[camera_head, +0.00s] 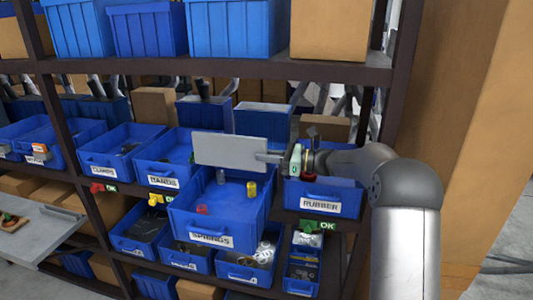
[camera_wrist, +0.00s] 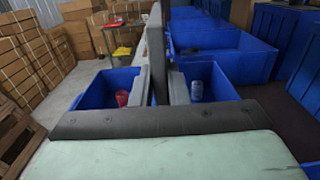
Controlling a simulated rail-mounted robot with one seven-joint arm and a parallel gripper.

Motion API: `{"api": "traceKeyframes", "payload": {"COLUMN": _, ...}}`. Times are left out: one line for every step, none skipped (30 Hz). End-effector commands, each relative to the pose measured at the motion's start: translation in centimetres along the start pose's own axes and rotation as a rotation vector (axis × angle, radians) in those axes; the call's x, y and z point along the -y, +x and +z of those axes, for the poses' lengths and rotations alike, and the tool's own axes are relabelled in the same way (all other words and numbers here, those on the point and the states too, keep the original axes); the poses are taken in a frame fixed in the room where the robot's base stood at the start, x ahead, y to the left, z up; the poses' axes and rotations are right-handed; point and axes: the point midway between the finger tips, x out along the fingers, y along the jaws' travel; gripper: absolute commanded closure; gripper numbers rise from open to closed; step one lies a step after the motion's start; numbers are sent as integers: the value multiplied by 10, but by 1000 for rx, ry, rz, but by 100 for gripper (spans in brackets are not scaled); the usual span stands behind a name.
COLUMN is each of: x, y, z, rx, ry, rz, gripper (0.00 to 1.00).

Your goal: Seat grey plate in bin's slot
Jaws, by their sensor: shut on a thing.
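My gripper (camera_head: 266,157) is shut on one end of the grey plate (camera_head: 228,152). The plate stands on edge, its broad face toward the head camera, above the rear part of the blue bin labelled SPRINGS (camera_head: 212,238). In the wrist view the plate (camera_wrist: 156,50) shows edge-on between the two fingers (camera_wrist: 158,88), with the blue bin (camera_wrist: 92,92) below on both sides. A red piece (camera_head: 202,209), a grey cylinder (camera_head: 221,177) and a yellow cylinder (camera_head: 252,189) are in the bin. I cannot make out the slot; the plate appears above the bin.
The SPRINGS bin juts out from the shelf. The RUBBER bin (camera_head: 322,197) is at its right, the BANDS bin (camera_head: 165,170) at its left. A dark shelf board (camera_head: 250,68) with blue crates runs above. More bins sit below.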

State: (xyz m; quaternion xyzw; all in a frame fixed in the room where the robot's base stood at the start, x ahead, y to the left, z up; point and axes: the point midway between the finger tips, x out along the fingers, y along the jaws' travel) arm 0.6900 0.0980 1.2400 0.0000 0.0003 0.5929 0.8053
Motion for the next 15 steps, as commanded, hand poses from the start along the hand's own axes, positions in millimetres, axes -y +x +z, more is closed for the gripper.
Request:
{"api": "traceKeyframes", "payload": {"x": 0, "y": 0, "z": -9, "rx": 0, "ry": 1, "rz": 0, "gripper": 100}}
{"api": "traceKeyframes", "payload": {"x": 0, "y": 0, "z": -12, "rx": 0, "ry": 1, "rz": 0, "gripper": 100}}
{"api": "traceKeyframes", "payload": {"x": 0, "y": 0, "z": -16, "rx": 0, "ry": 1, "rz": 0, "gripper": 100}}
{"api": "traceKeyframes", "payload": {"x": 0, "y": 0, "z": -19, "rx": 0, "ry": 1, "rz": 0, "gripper": 100}}
{"api": "traceKeyframes", "payload": {"x": 0, "y": 0, "z": -21, "rx": 0, "ry": 1, "rz": 0, "gripper": 100}}
{"api": "traceKeyframes", "payload": {"x": 0, "y": 0, "z": -25, "rx": 0, "ry": 1, "rz": 1, "gripper": 100}}
{"api": "traceKeyframes", "payload": {"x": 0, "y": 0, "z": -27, "rx": 1, "ry": 1, "rz": 1, "gripper": 100}}
{"api": "traceKeyframes", "payload": {"x": 0, "y": 0, "z": -29, "rx": 1, "ry": 1, "rz": 1, "gripper": 100}}
{"api": "traceKeyframes", "payload": {"x": 0, "y": 0, "z": -31, "rx": 1, "ry": 1, "rz": 1, "gripper": 100}}
{"api": "traceKeyframes", "payload": {"x": 0, "y": 0, "z": -32, "rx": 1, "ry": 1, "rz": 1, "gripper": 100}}
{"api": "traceKeyframes", "payload": {"x": 0, "y": 0, "z": -33, "rx": 1, "ry": 0, "rz": 1, "gripper": 100}}
{"api": "traceKeyframes", "payload": {"x": 0, "y": 0, "z": -34, "rx": 1, "ry": 0, "rz": 1, "gripper": 100}}
{"api": "traceKeyframes", "payload": {"x": 0, "y": 0, "z": -34, "rx": 1, "ry": 0, "rz": 1, "gripper": 100}}
{"api": "traceKeyframes", "payload": {"x": 0, "y": 0, "z": -34, "rx": 1, "ry": -1, "rz": 1, "gripper": 100}}
{"api": "traceKeyframes", "payload": {"x": 0, "y": 0, "z": -34, "rx": 1, "ry": -1, "rz": 0, "gripper": 100}}
